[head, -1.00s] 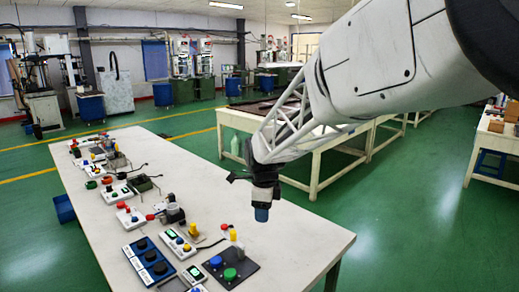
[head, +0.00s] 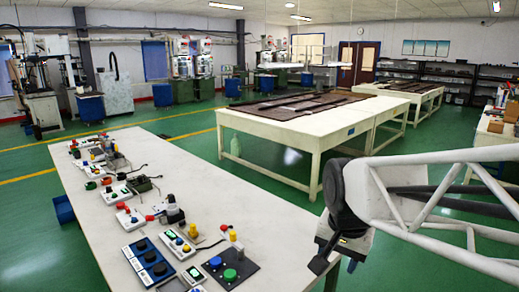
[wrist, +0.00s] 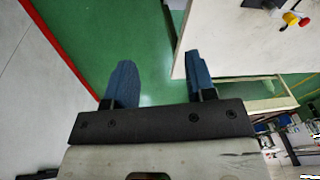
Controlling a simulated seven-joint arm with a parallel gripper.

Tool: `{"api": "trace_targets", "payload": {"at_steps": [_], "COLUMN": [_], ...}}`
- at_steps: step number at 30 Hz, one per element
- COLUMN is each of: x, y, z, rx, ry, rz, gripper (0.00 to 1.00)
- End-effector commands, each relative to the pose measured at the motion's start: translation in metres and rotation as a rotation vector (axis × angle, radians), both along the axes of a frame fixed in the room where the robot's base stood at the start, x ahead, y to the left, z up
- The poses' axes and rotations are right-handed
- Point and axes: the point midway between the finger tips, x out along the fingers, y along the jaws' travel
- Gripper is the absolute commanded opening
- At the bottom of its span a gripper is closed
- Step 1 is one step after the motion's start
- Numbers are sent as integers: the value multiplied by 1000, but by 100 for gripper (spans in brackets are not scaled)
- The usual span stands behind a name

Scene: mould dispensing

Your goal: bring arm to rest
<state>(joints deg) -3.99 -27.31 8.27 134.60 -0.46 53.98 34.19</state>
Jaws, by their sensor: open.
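My gripper (wrist: 158,82) shows in the wrist view with its two blue fingers spread apart. It is open, with nothing between the fingers, and green floor shows behind them. In the head view my arm is at the lower right, beyond the right front corner of the white work table (head: 190,235). The fingertips are not clearly visible in that view. The wrist view also shows a corner of a white table top (wrist: 230,40) past the right finger.
Button boxes and devices line the work table's left side, including a dark panel with blue and green buttons (head: 243,278). The table's right part is bare. A cream table (head: 265,127) with dark plates stands behind. Green floor (head: 265,185) lies between the tables.

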Motion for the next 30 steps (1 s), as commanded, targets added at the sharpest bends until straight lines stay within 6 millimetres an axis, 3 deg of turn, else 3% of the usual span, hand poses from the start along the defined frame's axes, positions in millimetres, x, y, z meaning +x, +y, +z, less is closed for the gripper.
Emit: {"api": "trace_targets", "payload": {"at_steps": [6, 12, 18, 30], "x": [-55, -89, -101, -101], "y": [-19, -28, -30, -30], "z": [-7, -17, -21, -21], "rx": [-57, -101, -119, -120], "ry": [-30, -43, -47, -47], "rz": [248, 419, 488, 491], "gripper": [50, 50, 50, 50]}}
